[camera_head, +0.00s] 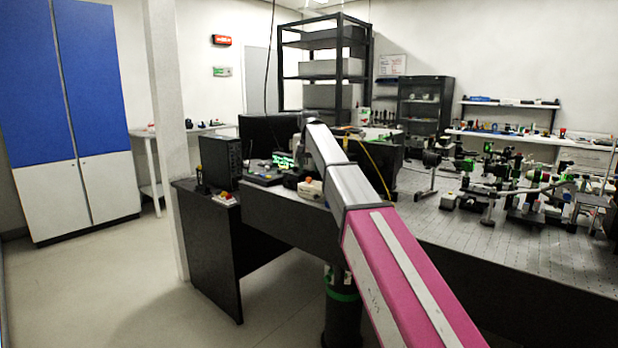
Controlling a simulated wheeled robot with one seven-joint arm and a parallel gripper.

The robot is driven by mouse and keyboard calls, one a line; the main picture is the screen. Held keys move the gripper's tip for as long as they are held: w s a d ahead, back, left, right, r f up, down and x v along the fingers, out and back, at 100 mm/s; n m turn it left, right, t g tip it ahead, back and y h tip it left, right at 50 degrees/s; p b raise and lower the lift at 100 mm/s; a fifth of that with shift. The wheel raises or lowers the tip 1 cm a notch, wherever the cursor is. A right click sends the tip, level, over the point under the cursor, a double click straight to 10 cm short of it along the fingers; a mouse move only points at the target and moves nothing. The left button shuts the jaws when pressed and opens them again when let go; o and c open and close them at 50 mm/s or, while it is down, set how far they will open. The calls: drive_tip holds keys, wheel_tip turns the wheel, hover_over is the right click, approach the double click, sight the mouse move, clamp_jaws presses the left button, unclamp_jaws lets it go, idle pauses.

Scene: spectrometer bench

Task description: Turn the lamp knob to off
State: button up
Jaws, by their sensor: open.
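I cannot make out the lamp knob for sure. A small cream-coloured box (311,190) with an orange-red spot on top sits near the bench's front left edge and may bear it. My arm reaches from the lower right to above this area, then bends down. My gripper (296,172) is small and dark at the far end, close to the box on its left. It is open; I see nothing between its fingers. Whether it touches anything is too small to tell, and my arm hides part of the bench behind it.
A black computer tower (220,162) stands to the left on a dark desk (205,255). Crowded optics fill the bench's right side. The floor at left is clear.

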sight(309, 180)
drive_tip(key=shift+f, duration=1.85)
clamp_jaws()
